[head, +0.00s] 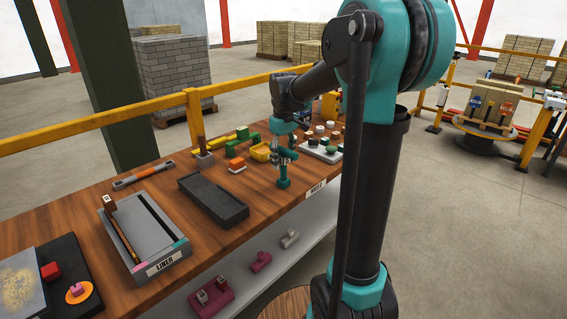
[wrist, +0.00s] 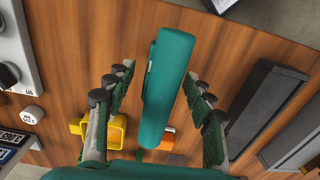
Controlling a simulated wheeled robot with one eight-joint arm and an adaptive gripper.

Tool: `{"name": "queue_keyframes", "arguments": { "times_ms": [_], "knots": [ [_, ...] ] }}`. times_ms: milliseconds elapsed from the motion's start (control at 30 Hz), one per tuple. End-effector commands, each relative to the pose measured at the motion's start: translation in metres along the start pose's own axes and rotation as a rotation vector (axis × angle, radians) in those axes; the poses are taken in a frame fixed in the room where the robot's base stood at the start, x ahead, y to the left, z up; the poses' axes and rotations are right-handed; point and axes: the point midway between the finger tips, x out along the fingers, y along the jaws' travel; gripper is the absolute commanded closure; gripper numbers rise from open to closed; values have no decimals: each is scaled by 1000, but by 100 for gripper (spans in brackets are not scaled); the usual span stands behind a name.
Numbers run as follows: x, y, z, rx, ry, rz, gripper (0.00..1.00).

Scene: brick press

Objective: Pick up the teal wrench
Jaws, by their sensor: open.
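The teal wrench (wrist: 166,90) looks like a power tool with a long rounded body. In the wrist view it lies between the fingers of my gripper (wrist: 158,76), with a visible gap to the fingers on each side. My gripper is open around it. In the head view the wrench (head: 284,181) stands upright near the front edge of the wooden bench. My gripper (head: 285,151) is at its upper part there and partly hides it.
A dark tray (head: 214,201) lies left of the wrench. A yellow container (head: 260,152) and an orange block (head: 236,164) are close behind and left. A grey liner box (head: 147,237) stands further left.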

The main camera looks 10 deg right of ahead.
Motion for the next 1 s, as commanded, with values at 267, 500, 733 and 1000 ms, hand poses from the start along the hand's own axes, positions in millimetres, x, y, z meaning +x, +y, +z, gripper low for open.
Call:
{"name": "queue_keyframes", "arguments": {
  "times_ms": [267, 500, 733, 1000],
  "knots": [
    [0, 0, 0, 0, 0, 0, 59],
    [0, 0, 0, 0, 0, 0, 89],
    [-1, 0, 0, 0, 0, 0, 100],
    [-2, 0, 0, 0, 0, 0, 100]
  ]
}}
